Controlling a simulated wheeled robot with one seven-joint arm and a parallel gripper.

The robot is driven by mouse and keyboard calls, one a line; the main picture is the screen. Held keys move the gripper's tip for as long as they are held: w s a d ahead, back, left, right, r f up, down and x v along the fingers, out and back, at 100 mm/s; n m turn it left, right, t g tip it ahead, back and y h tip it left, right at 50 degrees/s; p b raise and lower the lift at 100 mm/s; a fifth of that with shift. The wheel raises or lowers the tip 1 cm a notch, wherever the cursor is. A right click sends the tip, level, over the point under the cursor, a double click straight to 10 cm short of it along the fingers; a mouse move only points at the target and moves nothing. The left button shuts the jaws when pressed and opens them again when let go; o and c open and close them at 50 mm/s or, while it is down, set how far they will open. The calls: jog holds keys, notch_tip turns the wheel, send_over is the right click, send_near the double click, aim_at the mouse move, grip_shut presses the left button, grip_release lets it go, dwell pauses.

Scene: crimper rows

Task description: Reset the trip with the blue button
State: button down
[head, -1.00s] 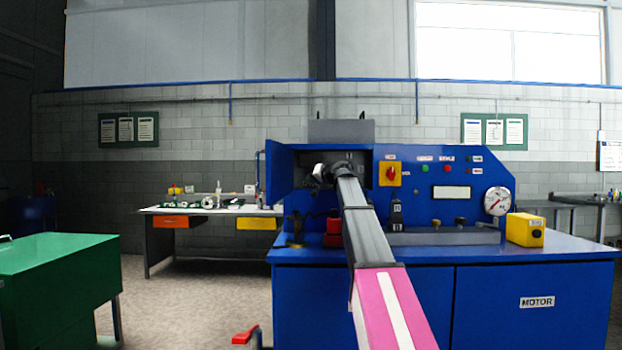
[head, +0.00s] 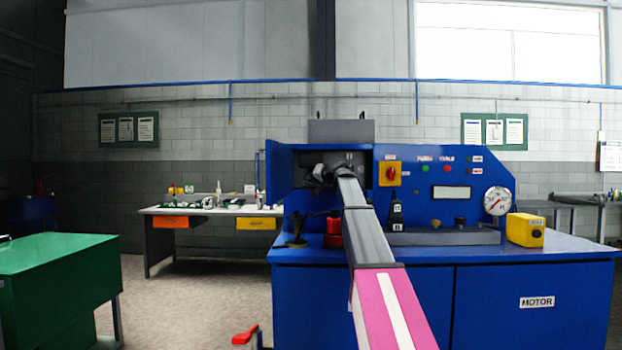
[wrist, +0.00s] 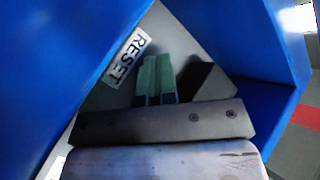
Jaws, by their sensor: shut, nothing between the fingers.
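The blue machine (head: 360,300) has an open recess (head: 300,160) at its upper left, and my gripper (head: 318,172) reaches into it. In the wrist view, a white RESET label (wrist: 129,58) sits on the grey back panel, just left of my gripper's fingertips (wrist: 157,62). The two greenish fingers lie side by side, shut and with nothing seen between them. They point at the panel beside the label; whether they touch it I cannot tell. I cannot see the blue button in either view; the fingers may cover it.
Blue walls of the recess (wrist: 50,60) stand close on both sides of my gripper. Right of the recess are a red switch on a yellow plate (head: 390,183), small buttons and a gauge (head: 497,201). A red item (head: 333,238) and a yellow box (head: 525,230) stand on the bench.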

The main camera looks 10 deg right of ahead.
jog(key=shift+w, duration=0.25)
jog(key=shift+s, duration=0.2)
dwell(0.4)
jog(key=shift+s+a, duration=0.15)
jog(key=shift+s, duration=0.6)
jog(key=shift+s, duration=0.1)
jog(key=shift+s+a, duration=0.25)
jog(key=shift+s, duration=0.95)
jog(key=shift+s+a, duration=0.25)
jog(key=shift+s, duration=0.9)
